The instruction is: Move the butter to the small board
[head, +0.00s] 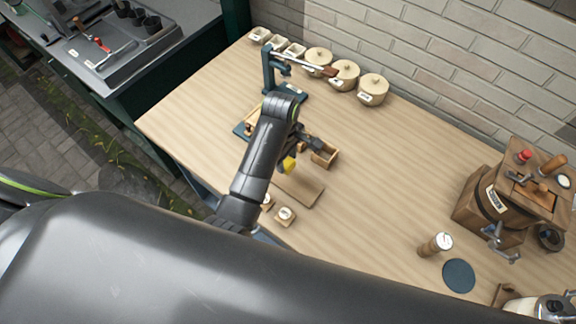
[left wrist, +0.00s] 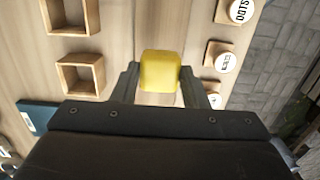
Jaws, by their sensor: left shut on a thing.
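The butter (head: 289,165) is a small yellow block. It also shows in the left wrist view (left wrist: 160,70) between the two dark fingers. My left gripper (head: 290,155) is shut on the butter and holds it over the table, near the far end of the small board (head: 300,190). The board is a flat brown wooden rectangle, bare where it shows, with its left part hidden by my arm. In the left wrist view the board (left wrist: 160,22) lies beyond and below the butter. The height of the butter above it is hard to tell. My right gripper is not in view.
An open wooden box (head: 325,154) stands close right of the gripper. Labelled round stamps (head: 285,215) sit at the board's near side. A blue stand (head: 268,72) and lidded pots (head: 345,73) are at the back. A wooden churn (head: 497,203) stands right. The middle table is clear.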

